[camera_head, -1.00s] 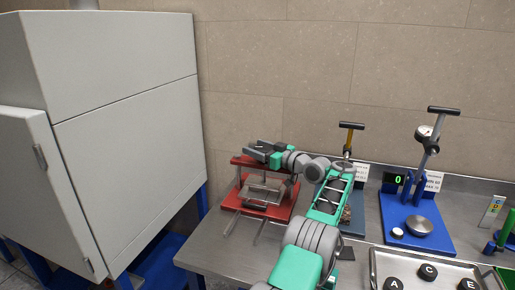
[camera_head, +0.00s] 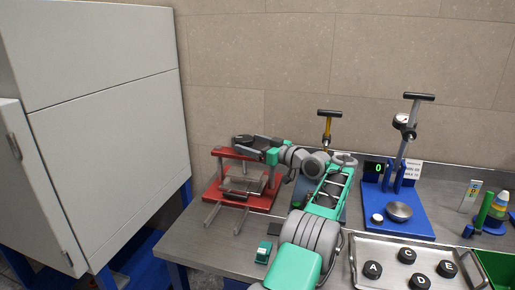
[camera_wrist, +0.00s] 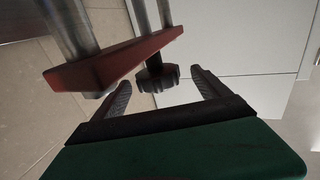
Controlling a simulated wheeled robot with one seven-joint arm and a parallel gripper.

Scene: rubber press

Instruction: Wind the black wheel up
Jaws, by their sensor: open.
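The red press (camera_head: 212,197) stands on the steel bench at the left end, with metal posts and a plate under its top beam. The black wheel (camera_wrist: 157,82) sits on a short stem on the red beam (camera_wrist: 110,64) in the wrist view. In the head view the wheel is hard to tell from my dark fingers above the beam. My gripper (camera_head: 250,141) is over the press top. In the wrist view my gripper (camera_wrist: 165,88) is open, with one finger on each side of the wheel. Gaps show between the fingers and the wheel.
A steel tray (camera_head: 357,246) holds black lettered knobs. A small green item (camera_head: 263,252) lies near the front edge. A large grey cabinet (camera_head: 110,150) stands left.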

